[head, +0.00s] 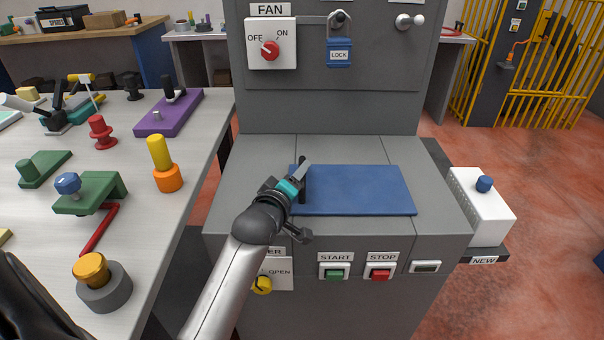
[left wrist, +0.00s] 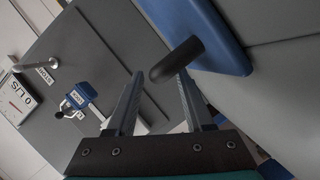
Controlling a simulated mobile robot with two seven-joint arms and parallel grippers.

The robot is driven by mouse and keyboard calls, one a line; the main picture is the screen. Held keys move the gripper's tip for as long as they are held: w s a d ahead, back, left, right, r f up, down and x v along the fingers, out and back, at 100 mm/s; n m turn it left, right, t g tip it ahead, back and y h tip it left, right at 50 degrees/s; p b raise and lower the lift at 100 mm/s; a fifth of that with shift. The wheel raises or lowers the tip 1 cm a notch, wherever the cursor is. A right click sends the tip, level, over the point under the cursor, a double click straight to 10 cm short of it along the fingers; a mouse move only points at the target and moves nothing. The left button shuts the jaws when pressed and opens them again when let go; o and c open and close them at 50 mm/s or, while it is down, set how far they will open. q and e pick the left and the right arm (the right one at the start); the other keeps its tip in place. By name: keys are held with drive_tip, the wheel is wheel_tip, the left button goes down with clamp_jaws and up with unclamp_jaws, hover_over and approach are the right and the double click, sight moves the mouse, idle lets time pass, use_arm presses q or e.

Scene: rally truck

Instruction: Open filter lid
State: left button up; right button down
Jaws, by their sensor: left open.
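The filter lid is a flat blue panel (head: 360,192) lying shut on the grey machine top. It also shows in the left wrist view (left wrist: 205,35). A black rounded handle (left wrist: 178,60) sticks out from it near its left edge. My left gripper (head: 301,180) is at that left edge, its jaws open. In the left wrist view my left gripper (left wrist: 160,74) has the handle's end between or just in front of its fingertips; I cannot tell whether they touch. My right gripper is not in view.
The grey machine's upright panel (head: 330,105) stands behind the lid, with a red fan knob (head: 270,50) and a blue lock (head: 339,52). Green start (head: 335,273) and red stop (head: 380,274) buttons are in front. A white box (head: 480,205) stands right; a cluttered table (head: 130,225) stands left.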

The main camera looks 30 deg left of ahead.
use_arm(q)
drive_tip(key=shift+b+x, duration=0.55)
drive_tip(key=shift+x, duration=1.2)
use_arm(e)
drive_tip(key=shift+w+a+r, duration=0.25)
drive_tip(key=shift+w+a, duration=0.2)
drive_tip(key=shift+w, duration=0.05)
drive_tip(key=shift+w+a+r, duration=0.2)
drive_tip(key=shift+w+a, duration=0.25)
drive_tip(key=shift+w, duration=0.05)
use_arm(q)
clamp_jaws()
